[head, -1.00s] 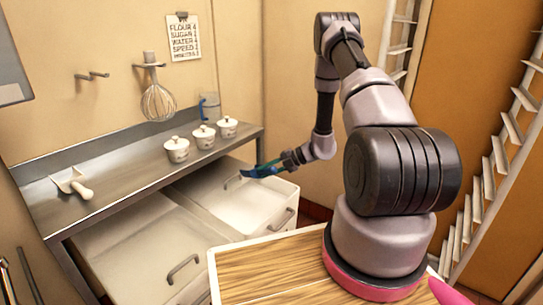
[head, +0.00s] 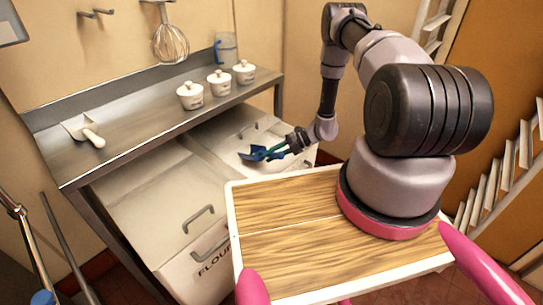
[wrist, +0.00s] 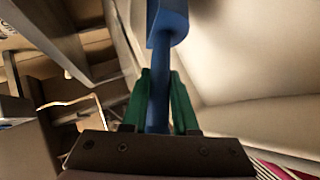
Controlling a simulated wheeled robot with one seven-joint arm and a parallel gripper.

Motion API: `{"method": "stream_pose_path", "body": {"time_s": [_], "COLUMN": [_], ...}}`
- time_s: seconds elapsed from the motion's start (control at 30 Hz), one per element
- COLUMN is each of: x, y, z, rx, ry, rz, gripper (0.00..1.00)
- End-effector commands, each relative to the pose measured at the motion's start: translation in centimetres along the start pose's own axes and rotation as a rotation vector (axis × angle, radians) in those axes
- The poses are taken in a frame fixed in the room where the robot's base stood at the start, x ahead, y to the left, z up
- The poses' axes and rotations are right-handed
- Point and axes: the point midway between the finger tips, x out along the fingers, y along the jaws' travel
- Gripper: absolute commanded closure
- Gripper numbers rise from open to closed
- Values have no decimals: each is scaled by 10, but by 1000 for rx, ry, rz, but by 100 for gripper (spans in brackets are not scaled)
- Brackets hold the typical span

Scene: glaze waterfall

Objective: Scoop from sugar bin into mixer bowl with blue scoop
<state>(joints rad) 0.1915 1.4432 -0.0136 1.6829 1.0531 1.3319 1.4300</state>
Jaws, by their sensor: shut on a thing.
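My gripper (head: 289,146) is shut on the handle of the blue scoop (head: 256,154). In the wrist view, the green fingers of my gripper (wrist: 160,80) pinch the blue scoop handle (wrist: 161,105) from both sides. The scoop's head is above or in the right-hand white bin (head: 222,130), beside the flour bin. Its label is hidden, so I cannot read whether it is the sugar bin. I cannot tell what is in the scoop. The mixer bowl is not in view.
The flour bin (head: 150,190) stands left of it. Above and behind, a metal counter (head: 130,130) holds a white scoop (head: 85,130), several lidded white jars (head: 219,83) and a clear jug (head: 225,48). A whisk (head: 170,42) hangs on the wall. A metal rod (head: 20,215) is at lower left.

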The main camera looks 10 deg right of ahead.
Motion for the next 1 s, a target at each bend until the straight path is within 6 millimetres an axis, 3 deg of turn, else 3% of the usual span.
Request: {"method": "stream_pose_path", "body": {"time_s": [1.0], "x": [-54], "y": [83], "z": [-30], "rx": [-101], "ry": [-30], "rz": [100], "gripper": [100]}}
